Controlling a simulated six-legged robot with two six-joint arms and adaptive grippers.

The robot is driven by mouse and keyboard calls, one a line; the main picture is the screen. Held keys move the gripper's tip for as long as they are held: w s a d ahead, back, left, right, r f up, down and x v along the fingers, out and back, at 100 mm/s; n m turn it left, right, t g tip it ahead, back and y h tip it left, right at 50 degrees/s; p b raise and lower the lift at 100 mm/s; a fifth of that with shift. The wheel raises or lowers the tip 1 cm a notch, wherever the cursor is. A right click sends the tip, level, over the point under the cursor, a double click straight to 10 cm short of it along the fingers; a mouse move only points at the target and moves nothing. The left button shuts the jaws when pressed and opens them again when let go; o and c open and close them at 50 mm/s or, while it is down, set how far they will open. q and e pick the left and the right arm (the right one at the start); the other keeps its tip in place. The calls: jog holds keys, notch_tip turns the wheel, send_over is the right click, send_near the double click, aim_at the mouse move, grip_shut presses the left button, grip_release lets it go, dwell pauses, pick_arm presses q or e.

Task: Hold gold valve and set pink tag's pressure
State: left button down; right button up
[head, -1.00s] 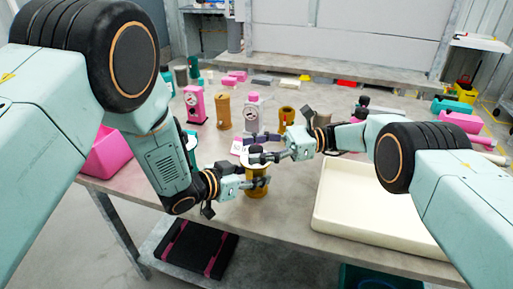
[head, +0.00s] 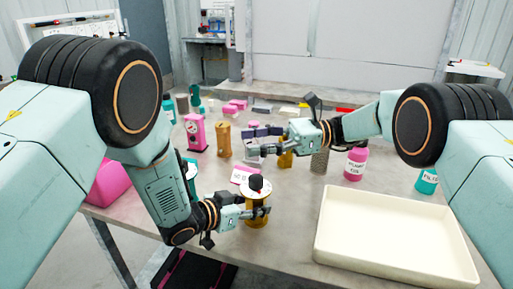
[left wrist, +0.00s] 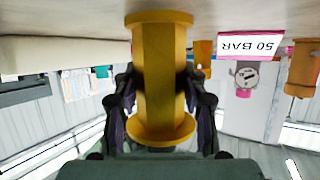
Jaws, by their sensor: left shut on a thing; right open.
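The gold valve (head: 257,218) stands upright near the table's front edge, with a pale disc and a dark knob (head: 256,184) on top. My left gripper (head: 257,212) is shut around its body from the left. In the left wrist view the gold body (left wrist: 160,75) appears upside down between the fingers. The pink tag (head: 243,175), just behind the valve, also shows in the left wrist view (left wrist: 250,45), reading 50 BAR. My right gripper (head: 262,148) is open and empty, above and behind the valve, clear of the knob.
A cream tray (head: 395,272) lies at the right front. A pink pump (head: 195,133) and a gold block (head: 223,140) stand behind left. A pink bottle (head: 355,163) and a teal bottle (head: 427,181) stand right. A pink bin (head: 108,184) is at far left.

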pick_arm(q)
jog(key=shift+s+f, duration=0.1)
jog(key=shift+f, duration=0.05)
jog(key=c, duration=0.7)
grip_release()
jog(key=shift+o, duration=0.2)
jog(key=shift+a, duration=0.1)
